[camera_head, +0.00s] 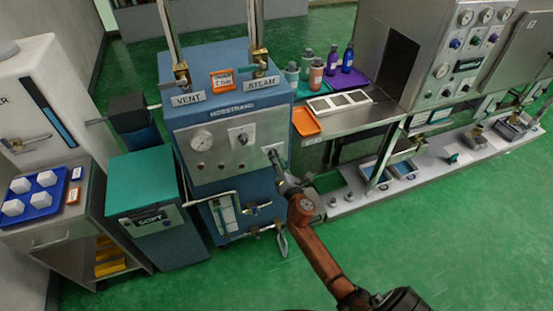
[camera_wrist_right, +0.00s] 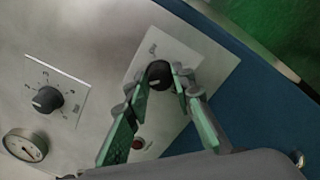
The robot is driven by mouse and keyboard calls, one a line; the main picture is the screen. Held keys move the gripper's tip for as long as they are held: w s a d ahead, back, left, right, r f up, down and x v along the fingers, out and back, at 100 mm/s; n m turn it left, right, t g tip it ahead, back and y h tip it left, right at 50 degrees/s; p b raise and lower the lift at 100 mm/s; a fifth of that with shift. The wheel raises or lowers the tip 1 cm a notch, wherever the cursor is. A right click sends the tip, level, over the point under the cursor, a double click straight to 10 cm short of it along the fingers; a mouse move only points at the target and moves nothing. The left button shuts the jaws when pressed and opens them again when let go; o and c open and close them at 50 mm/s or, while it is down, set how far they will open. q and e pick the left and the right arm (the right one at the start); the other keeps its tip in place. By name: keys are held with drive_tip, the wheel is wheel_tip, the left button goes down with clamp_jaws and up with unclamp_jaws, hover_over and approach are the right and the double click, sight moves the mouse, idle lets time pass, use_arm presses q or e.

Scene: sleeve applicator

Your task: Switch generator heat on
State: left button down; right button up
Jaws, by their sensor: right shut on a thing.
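The blue generator (camera_head: 225,82) stands at centre left in the head view, with a metal control panel (camera_head: 220,165) on its front. In the right wrist view, a black knob (camera_wrist_right: 159,75) sits on a pale plate at the panel's right side, with a small red light (camera_wrist_right: 139,143) below it. My right gripper (camera_head: 274,160) reaches this plate; in the wrist view its green-padded fingers (camera_wrist_right: 162,82) close around the knob. A second dial knob (camera_wrist_right: 47,99) with a scale is to the left, above a round gauge (camera_wrist_right: 25,146). My left gripper is not in view.
VENT (camera_head: 188,99) and STEAM (camera_head: 262,83) labels sit on top of the generator near upright pipes. A green-lidded bin (camera_head: 150,180) stands at left. A bench with bottles and an orange tray (camera_head: 306,121) is at right. The green floor in front is clear.

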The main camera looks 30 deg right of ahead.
clamp_jaws()
use_arm(q)
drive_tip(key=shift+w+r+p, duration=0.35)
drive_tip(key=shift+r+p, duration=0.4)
drive_tip(key=shift+p, duration=0.05)
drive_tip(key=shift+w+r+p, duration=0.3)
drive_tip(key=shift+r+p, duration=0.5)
drive_tip(key=shift+p, duration=0.05)
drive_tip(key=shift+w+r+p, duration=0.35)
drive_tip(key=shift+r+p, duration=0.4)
drive_tip(key=shift+p, duration=0.05)
use_arm(e)
drive_tip(key=shift+f+m, duration=0.15)
drive_tip(key=shift+m, duration=8.75)
drive_tip(key=o, duration=1)
unclamp_jaws()
drive_tip(key=shift+c, duration=0.2)
